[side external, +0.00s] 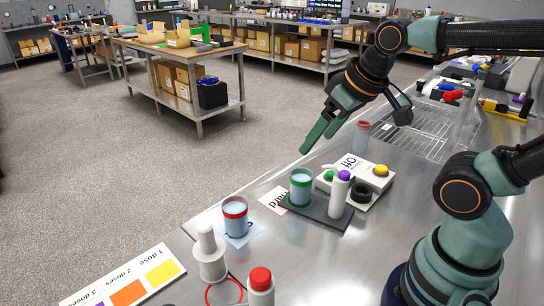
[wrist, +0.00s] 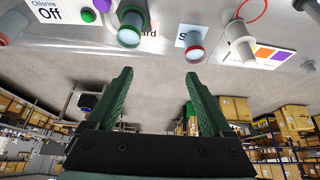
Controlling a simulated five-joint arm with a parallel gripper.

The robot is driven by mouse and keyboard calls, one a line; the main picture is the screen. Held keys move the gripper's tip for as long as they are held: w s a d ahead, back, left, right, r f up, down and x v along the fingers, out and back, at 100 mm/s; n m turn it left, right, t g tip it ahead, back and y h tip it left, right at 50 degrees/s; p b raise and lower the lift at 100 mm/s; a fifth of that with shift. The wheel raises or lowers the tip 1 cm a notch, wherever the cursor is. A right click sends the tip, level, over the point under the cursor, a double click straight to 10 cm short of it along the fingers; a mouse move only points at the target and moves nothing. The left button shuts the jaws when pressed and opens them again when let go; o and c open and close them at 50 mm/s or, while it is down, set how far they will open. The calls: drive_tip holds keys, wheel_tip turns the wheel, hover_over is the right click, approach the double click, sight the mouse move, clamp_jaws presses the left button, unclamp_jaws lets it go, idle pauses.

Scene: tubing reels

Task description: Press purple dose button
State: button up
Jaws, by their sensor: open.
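The purple button (side external: 344,175) shows as a round purple top at the upper end of a white upright cylinder (side external: 339,198). I cannot tell whether it belongs to the cylinder or to the white box behind. It also shows at the top edge of the wrist view (wrist: 102,5). A white box (side external: 352,180) marked "Off" stands close by, with a green button (side external: 330,175) and a yellow button (side external: 380,170). My gripper (side external: 318,141) is open and empty, above and to the left of the purple button, apart from it. Both fingers show in the wrist view (wrist: 158,75).
A green-ringed beaker (side external: 301,188) stands on a dark plate (side external: 324,214) beside the cylinder. A red-ringed beaker (side external: 235,216) is nearer front left. A wire rack (side external: 430,132) lies at the right. A dose colour card (side external: 128,280) lies at the bench's front left.

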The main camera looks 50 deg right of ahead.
clamp_jaws()
idle(0.3)
idle(1.6)
